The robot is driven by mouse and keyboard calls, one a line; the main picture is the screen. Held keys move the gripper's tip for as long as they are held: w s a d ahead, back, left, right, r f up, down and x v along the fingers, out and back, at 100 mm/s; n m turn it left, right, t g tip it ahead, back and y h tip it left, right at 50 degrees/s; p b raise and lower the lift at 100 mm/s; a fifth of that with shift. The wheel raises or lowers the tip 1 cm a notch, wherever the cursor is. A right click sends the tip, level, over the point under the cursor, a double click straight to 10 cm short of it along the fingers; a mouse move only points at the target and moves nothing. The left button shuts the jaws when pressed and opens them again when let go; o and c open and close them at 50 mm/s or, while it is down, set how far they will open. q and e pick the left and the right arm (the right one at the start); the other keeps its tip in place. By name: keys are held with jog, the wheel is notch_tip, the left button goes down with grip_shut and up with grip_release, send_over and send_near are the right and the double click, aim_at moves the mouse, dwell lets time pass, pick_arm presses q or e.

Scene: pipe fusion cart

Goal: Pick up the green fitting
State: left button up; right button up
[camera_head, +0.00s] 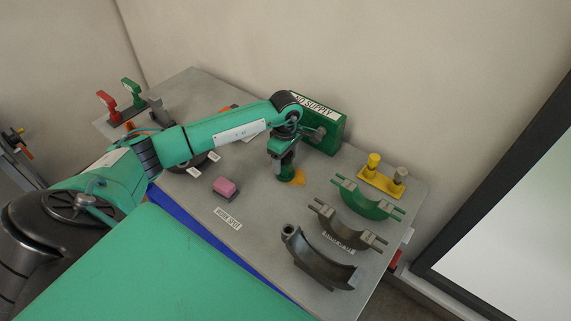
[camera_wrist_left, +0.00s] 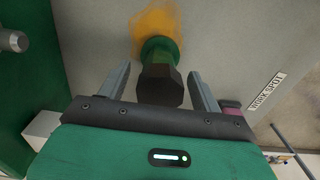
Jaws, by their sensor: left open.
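The green fitting (camera_wrist_left: 163,50) stands on an orange patch (camera_wrist_left: 152,22) on the grey table, with a dark hexagonal end (camera_wrist_left: 159,86) facing the wrist camera. My left gripper (camera_wrist_left: 158,72) is open, with one finger on each side of the fitting. I cannot tell whether either finger touches it. In the head view, my left gripper (camera_head: 285,160) points down above the orange patch (camera_head: 298,178), and the fitting (camera_head: 285,174) shows partly beneath it. My right gripper is not in view.
A green box (camera_head: 325,134) labelled "NO SUPPLY" stands close behind the gripper. A pink block (camera_head: 226,187) lies nearer the front. Half-round clamps, one green (camera_head: 367,202), and a yellow stand (camera_head: 382,182) with plugs are at the right.

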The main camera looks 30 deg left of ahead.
pick_arm(q)
jog(key=c, duration=1)
jog(key=shift+c, duration=0.7)
jog(key=shift+r, duration=0.15)
